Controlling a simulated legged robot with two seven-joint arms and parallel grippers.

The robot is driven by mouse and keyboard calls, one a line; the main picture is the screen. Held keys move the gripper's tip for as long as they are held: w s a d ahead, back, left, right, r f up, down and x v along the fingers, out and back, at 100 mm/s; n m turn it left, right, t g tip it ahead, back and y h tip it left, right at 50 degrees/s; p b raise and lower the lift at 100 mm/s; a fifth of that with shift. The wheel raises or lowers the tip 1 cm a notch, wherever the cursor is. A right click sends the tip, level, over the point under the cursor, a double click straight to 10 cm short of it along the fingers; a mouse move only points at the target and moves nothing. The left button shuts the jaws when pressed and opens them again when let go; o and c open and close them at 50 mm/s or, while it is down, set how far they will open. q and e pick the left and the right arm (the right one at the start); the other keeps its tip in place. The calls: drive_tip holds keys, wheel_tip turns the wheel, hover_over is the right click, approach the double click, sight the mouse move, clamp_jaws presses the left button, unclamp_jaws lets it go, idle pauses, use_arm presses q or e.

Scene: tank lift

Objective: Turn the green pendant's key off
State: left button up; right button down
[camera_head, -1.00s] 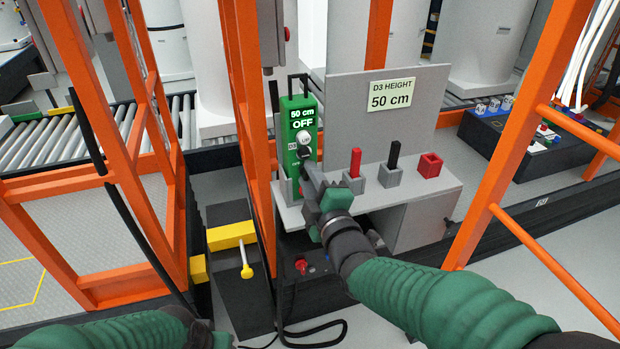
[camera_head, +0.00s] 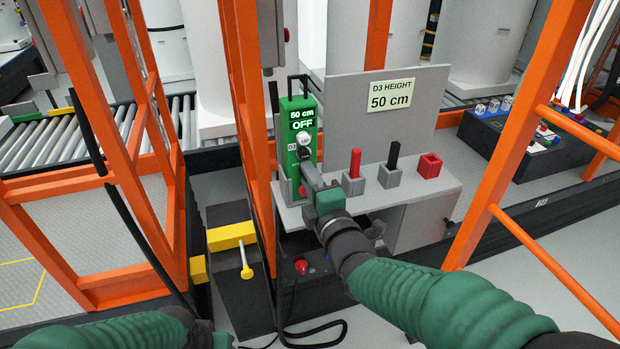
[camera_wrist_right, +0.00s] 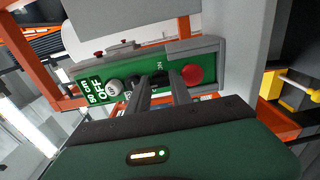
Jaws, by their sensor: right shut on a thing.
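The green pendant (camera_head: 284,150) stands upright in its grey holder at the left end of the grey bench, and its display reads "50 cm OFF". In the right wrist view the pendant (camera_wrist_right: 130,73) lies across the picture, with a white UP button (camera_wrist_right: 115,88) and a red button (camera_wrist_right: 192,75). My right gripper (camera_wrist_right: 160,78) is at the pendant's face, its two fingers shut on the key between the black button and the red button. The key is mostly hidden by the fingers. Only my left forearm shows at the bottom left of the head view; its fingers are out of frame.
A red-handled block (camera_head: 354,180), a black-handled block (camera_head: 391,175) and a red open box (camera_head: 430,166) stand on the bench (camera_head: 448,185). A sign (camera_head: 391,95) reads "D3 HEIGHT 50 cm". Orange posts (camera_head: 250,120) rise close left of the pendant and at right.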

drive_tip(key=shift+f, duration=0.25)
